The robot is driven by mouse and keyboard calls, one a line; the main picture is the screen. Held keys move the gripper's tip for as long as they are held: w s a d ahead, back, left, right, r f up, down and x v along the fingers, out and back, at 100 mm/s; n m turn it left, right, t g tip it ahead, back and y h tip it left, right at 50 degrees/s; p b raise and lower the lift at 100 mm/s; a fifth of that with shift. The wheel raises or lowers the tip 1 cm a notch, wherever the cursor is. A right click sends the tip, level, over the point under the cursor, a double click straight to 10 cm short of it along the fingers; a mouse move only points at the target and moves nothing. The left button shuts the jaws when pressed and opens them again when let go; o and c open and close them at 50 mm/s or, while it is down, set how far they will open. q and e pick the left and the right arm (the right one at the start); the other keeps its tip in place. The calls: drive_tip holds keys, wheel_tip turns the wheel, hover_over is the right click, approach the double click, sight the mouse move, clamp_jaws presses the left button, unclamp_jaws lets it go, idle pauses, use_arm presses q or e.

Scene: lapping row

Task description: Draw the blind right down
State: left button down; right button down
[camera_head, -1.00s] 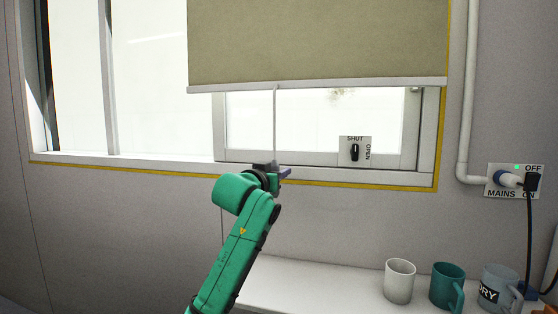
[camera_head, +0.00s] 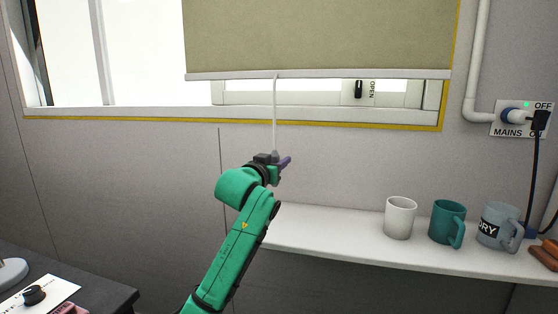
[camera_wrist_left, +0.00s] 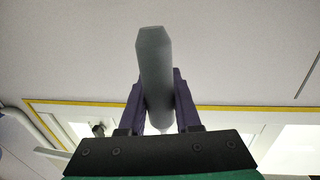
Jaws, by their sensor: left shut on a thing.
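The olive blind (camera_head: 320,38) hangs over the right part of the window, its pale bottom bar (camera_head: 350,75) a short way above the sill. A strip of window shows below the bar. A thin pale cord (camera_head: 275,115) runs straight down from the bar to my left gripper (camera_head: 283,162), which is below the sill in front of the wall. In the left wrist view, my left gripper (camera_wrist_left: 160,100) has its purple fingers shut on the grey cord pull (camera_wrist_left: 155,65). My right gripper is not in view.
A white shelf (camera_head: 330,240) below carries a white mug (camera_head: 400,218), a teal mug (camera_head: 446,222) and a grey mug (camera_head: 495,226). A window latch (camera_head: 358,88) shows under the bar. A mains socket plate (camera_head: 508,130) with plugs is at right.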

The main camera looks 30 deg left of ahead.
use_arm(q)
drive_tip(key=c, duration=0.6)
unclamp_jaws()
drive_tip(key=shift+w, duration=0.1)
drive_tip(key=s+d+b, duration=0.1)
drive_tip(key=s+d, duration=0.1)
drive_tip(key=s, duration=1.2)
drive_tip(key=shift+s+d, duration=0.2)
drive_tip(key=shift+d, duration=0.1)
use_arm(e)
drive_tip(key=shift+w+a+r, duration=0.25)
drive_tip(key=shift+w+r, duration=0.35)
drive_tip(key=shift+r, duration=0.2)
